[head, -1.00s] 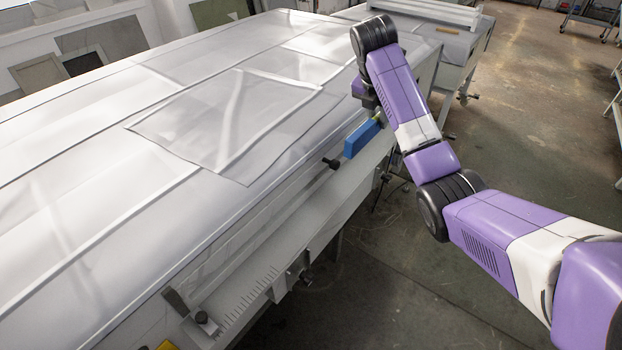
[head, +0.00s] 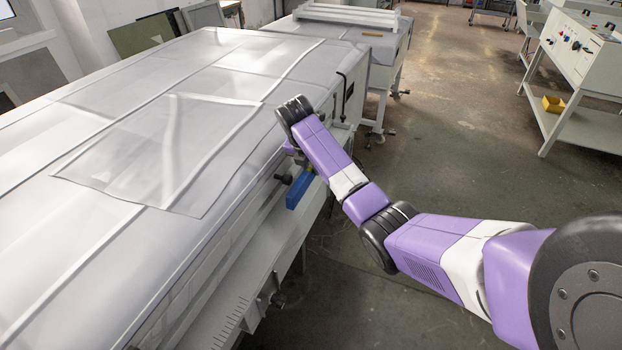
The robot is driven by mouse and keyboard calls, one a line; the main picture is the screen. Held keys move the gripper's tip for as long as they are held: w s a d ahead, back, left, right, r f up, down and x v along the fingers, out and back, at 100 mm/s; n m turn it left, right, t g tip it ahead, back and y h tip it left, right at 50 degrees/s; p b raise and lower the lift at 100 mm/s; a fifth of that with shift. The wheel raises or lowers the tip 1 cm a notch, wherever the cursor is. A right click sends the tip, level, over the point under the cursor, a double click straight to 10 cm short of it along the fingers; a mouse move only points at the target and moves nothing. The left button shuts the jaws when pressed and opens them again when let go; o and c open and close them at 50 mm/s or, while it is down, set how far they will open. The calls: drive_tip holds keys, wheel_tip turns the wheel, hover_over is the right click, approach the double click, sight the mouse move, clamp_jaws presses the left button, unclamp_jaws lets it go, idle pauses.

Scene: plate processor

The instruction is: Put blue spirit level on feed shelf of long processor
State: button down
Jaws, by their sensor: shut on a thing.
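The blue spirit level (head: 299,191) hangs at my gripper (head: 308,172), beside the side of the long processor (head: 110,233). My gripper is shut on it; the fingertips are mostly hidden behind my purple wrist. The level is tilted in the picture, and I cannot tell whether it touches anything. A narrow pale ledge (head: 231,316) with ruler-like marks runs along the processor's near side, below and left of the level. I cannot tell for sure that this ledge is the feed shelf.
A clear sheet (head: 160,150) lies on the processor's top. Another machine (head: 345,35) stands behind. At the right are a control cabinet (head: 590,50) and a yellow bin (head: 553,104) on a low shelf. The floor between is open.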

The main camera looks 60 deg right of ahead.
sight(311, 188)
drive_tip(key=shift+f, duration=2.5)
drive_tip(key=c, duration=1.3)
unclamp_jaws()
drive_tip(key=shift+f, duration=0.1)
drive_tip(key=shift+o, duration=0.2)
drive_tip(key=v, duration=1.2)
